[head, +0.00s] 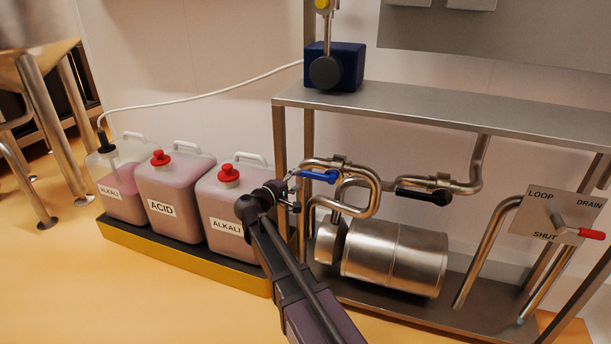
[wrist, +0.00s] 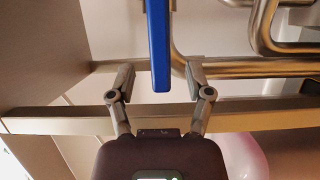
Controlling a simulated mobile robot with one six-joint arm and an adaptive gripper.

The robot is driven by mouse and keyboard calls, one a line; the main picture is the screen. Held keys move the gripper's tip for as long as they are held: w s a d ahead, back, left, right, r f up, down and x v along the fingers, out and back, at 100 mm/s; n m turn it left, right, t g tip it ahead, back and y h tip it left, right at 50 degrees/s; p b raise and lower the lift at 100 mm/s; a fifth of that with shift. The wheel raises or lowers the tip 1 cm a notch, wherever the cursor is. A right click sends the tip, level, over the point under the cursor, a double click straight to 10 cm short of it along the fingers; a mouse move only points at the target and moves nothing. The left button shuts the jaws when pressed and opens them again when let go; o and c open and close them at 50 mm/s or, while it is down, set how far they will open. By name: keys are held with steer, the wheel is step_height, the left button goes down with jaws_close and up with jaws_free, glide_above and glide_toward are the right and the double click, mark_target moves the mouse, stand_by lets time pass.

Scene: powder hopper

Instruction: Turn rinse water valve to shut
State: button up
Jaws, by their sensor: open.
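A valve with a blue lever handle (head: 318,176) sits on the steel pipe at the left end of the pipe rack. No label that I can read names it as the rinse water valve. My gripper (head: 291,187) is at the left, free end of this handle. In the wrist view the blue handle (wrist: 158,45) comes down from the top edge, and its end lies between the two spread fingers of my gripper (wrist: 159,76). Gaps show on both sides, so the fingers do not appear to touch it. The valve body is out of the wrist view.
A black-handled valve (head: 422,195) is to the right on the pipework. A red-handled selector (head: 590,234) sits on a LOOP, DRAIN, SHUT plate (head: 535,215). A steel cylinder (head: 395,258) lies below. Jugs (head: 170,205) stand at left. A steel shelf (head: 440,115) is above.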

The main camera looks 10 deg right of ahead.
mark_target(304, 175)
steer(key=shift+x, duration=2.05)
jaws_close()
